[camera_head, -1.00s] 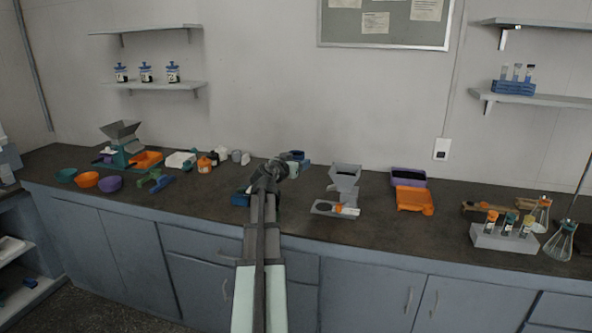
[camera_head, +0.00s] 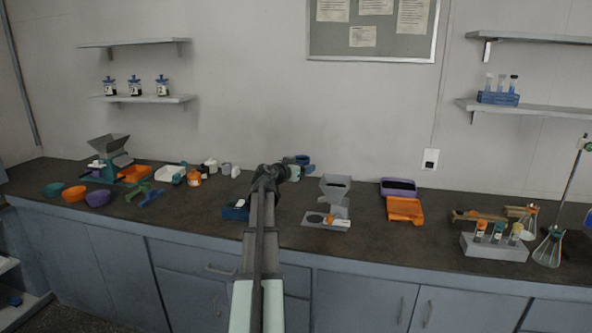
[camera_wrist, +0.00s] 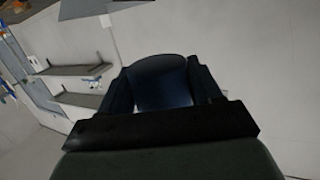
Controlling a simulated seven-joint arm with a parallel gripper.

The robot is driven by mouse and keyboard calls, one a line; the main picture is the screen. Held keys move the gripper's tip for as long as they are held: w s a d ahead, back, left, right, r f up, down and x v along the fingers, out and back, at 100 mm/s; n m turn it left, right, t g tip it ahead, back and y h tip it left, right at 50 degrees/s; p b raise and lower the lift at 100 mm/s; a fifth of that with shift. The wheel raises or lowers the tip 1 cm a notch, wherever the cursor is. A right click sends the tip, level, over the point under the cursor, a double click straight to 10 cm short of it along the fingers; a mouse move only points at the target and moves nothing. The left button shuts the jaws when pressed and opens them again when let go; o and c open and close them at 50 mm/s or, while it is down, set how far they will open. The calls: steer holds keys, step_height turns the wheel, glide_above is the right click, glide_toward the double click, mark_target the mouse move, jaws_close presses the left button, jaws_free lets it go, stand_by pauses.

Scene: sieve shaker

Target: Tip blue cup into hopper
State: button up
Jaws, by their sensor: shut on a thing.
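My gripper (camera_head: 298,168) is shut on the blue cup (camera_head: 306,160), which is small and partly hidden behind the fingers in the head view. In the wrist view the cup (camera_wrist: 160,82) is a dark blue shape between the two fingers; its contents cannot be seen. A grey hopper (camera_head: 335,183) stands on a grey base on the bench, just right of and slightly below my gripper in the head view. The cup appears beside the hopper's upper left, apart from it. Another grey hopper (camera_head: 108,145) sits on a teal stand at the far left.
A blue container (camera_head: 236,211) stands on the bench left of my arm. A purple tray (camera_head: 398,185) and an orange tray (camera_head: 405,209) lie right of the near hopper. A tube rack (camera_head: 494,246) and flasks stand farther right. Bowls and small jars crowd the left end.

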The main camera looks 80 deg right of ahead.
steer(key=s+d+f+m+g+y, duration=0.1)
steer(key=s+d+m, duration=0.1)
steer(key=d, duration=0.2)
steer(key=s+d+f+m+g+y, duration=0.1)
steer(key=s+d+m, duration=0.1)
steer(key=s+d, duration=0.1)
steer(key=s+d+f+m+g+y, duration=0.1)
steer(key=s+d+m, duration=0.1)
steer(key=d+m, duration=0.1)
steer(key=shift+s+d+f+g, duration=0.1)
steer(key=shift+s+d+g, duration=0.1)
steer(key=shift+d, duration=0.25)
steer(key=shift+s+d+f+g, duration=0.1)
steer(key=shift+d+g, duration=0.1)
steer(key=shift+d, duration=0.2)
steer(key=shift+w+d+r+m+t, duration=0.1)
steer(key=shift+m+t, duration=0.05)
steer(key=shift+m, duration=0.3)
steer(key=shift+w+d+r+m+t, duration=0.1)
steer(key=shift+m+t, duration=0.05)
steer(key=shift+m, duration=0.3)
steer(key=shift+w+r+m+t+h, duration=0.1)
steer(key=shift+r+m+t+h, duration=0.45)
steer(key=shift+m, duration=0.85)
steer(key=shift+r+m+t, duration=0.25)
steer(key=shift+r+m, duration=0.2)
steer(key=shift+m, duration=0.25)
steer(key=shift+r+m, duration=0.3)
steer(key=shift+m, duration=0.2)
stand_by(0.6)
